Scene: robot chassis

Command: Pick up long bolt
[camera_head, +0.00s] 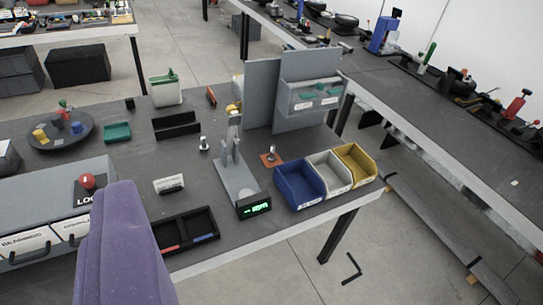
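I cannot single out the long bolt for sure. A small silver upright piece (204,144), perhaps a bolt, stands on the dark workbench (140,205) left of the grey stand. Another small silver piece (272,150) stands on an orange plate (270,160) behind the blue bin. Both are too small to tell their type or length. My gripper is not seen in this view, so its state and distance from these pieces do not show.
A large purple shape covers the lower left. A grey stand with a green display (254,209) stands mid-bench. Blue (300,187), white and yellow bins (357,165) line the right edge. A black tray (190,232) lies in front. A round dark tray (60,131) is at left.

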